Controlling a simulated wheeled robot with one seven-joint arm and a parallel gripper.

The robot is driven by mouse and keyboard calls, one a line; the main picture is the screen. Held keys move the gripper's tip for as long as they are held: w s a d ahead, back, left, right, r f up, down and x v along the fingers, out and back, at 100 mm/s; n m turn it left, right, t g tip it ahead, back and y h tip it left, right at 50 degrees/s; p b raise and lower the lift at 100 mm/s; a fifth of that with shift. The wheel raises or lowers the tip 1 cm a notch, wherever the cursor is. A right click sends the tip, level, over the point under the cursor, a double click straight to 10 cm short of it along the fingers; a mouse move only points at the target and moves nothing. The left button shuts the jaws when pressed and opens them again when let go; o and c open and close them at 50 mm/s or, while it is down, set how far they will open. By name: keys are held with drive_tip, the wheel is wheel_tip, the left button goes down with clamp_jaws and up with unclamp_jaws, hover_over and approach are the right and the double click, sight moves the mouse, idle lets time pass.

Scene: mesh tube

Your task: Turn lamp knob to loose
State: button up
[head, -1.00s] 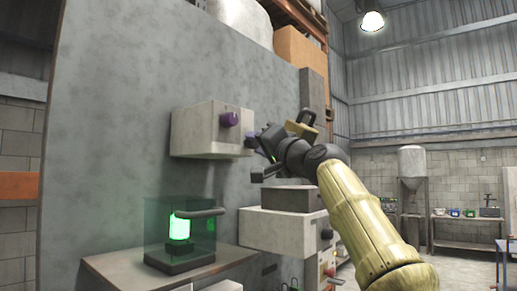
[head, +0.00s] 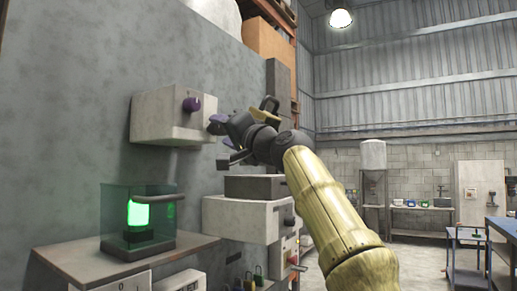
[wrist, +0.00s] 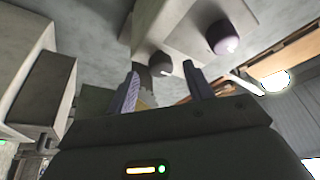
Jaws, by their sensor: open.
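A pale box (head: 165,128) is fixed on the grey wall panel, with a purple knob (head: 191,104) on its front. The purple knob also shows in the wrist view (wrist: 224,37), above and right of the fingers. A second, darker knob (wrist: 160,63) appears beyond the gap between the fingers. I cannot read any marking that tells which is the lamp knob. My gripper (wrist: 162,88) is open, with purple-grey fingers apart and nothing held. In the head view my gripper (head: 219,124) is just right of the box; the fingertips are small and unclear there.
A glowing green lamp (head: 138,214) stands in a clear case on a shelf (head: 70,262) below. Another pale box (head: 238,218) with a dark block (head: 255,187) on top sits below my gripper. Open floor and workbenches lie to the right.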

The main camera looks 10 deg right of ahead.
drive_tip(key=b+v, duration=1)
drive_tip(key=v, duration=0.6)
drive_tip(key=shift+w, duration=0.15)
